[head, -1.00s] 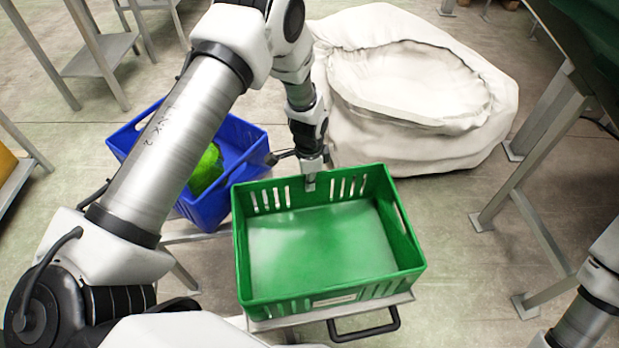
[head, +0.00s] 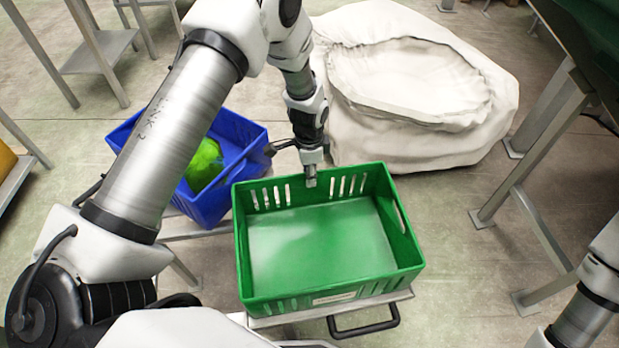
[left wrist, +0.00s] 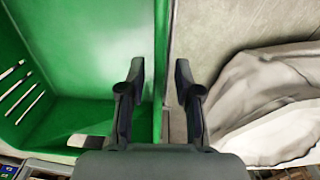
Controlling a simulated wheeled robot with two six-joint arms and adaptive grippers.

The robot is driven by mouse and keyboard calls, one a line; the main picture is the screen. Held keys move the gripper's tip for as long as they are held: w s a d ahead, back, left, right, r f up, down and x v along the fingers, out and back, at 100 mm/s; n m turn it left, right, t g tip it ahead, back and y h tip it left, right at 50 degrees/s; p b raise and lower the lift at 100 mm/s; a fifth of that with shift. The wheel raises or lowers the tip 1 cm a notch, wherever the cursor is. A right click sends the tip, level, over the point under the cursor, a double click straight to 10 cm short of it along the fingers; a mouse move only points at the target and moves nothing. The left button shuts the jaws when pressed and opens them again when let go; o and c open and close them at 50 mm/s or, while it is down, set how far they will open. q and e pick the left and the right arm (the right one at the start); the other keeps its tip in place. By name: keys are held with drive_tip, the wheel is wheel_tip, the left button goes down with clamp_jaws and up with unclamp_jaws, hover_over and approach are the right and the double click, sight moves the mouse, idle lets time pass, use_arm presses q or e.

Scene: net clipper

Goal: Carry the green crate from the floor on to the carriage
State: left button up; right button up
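The green crate (head: 325,299) is empty and sits level on the carriage (head: 290,321), whose metal edge shows under its near side. In the left wrist view the crate's wall (left wrist: 160,60) runs up between my fingers. My left gripper (head: 310,183) is at the middle of the crate's far rim, pointing down. In the left wrist view the left gripper (left wrist: 158,75) is open, with one finger on each side of the wall and gaps beside it. My right forearm shows at the right edge of the head view; its gripper is out of view.
A blue crate (head: 243,151) holding a green bundle (head: 205,165) is left of the green crate. A big white sack (head: 415,150) stands behind it and also shows in the left wrist view (left wrist: 265,105). Metal table legs (head: 535,150) are at right. Floor is free between.

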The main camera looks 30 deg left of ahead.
use_arm(q)
wheel_tip(320, 180, up, 9)
drive_tip(key=shift+w+r, duration=0.1)
drive_tip(key=shift+r, duration=0.1)
drive_tip(key=shift+a, duration=0.1)
